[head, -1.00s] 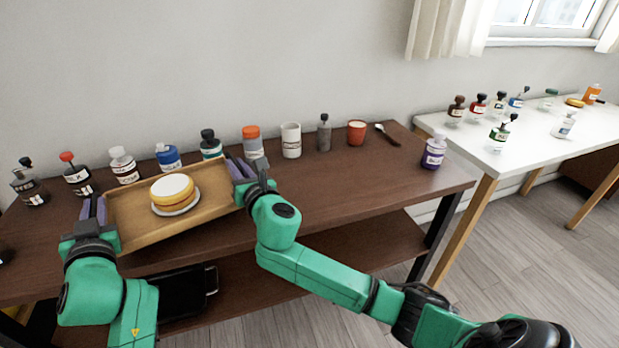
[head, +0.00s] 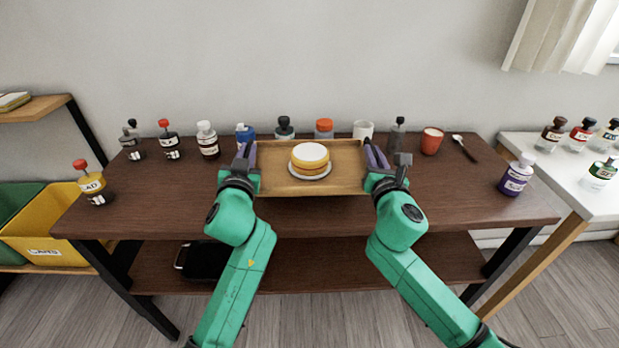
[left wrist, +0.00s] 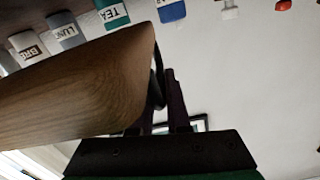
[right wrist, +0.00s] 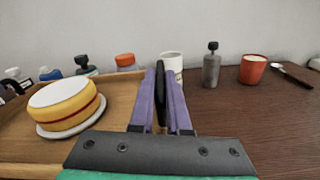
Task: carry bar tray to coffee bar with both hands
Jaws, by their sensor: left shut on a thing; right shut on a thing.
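The wooden bar tray (head: 340,183) is level in the head view, in front of the row of bottles on the dark brown table. A round yellow cake with a white top (head: 310,154) sits on a white plate on the tray. My left gripper (head: 246,154) is shut on the tray's left end, and my right gripper (head: 376,156) is shut on its right end. In the right wrist view the purple fingers (right wrist: 161,95) close on a dark handle. The left wrist view shows the tray's underside (left wrist: 85,85). I cannot tell whether the tray touches the table.
Several bottles, a white cup (head: 363,129) and a red cup (head: 431,141) line the table's back (head: 450,190). A yellow-labelled bottle (head: 92,183) stands at left, a purple bottle (head: 517,175) at right. A white table (head: 560,180) adjoins at right. The brown table's front right is clear.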

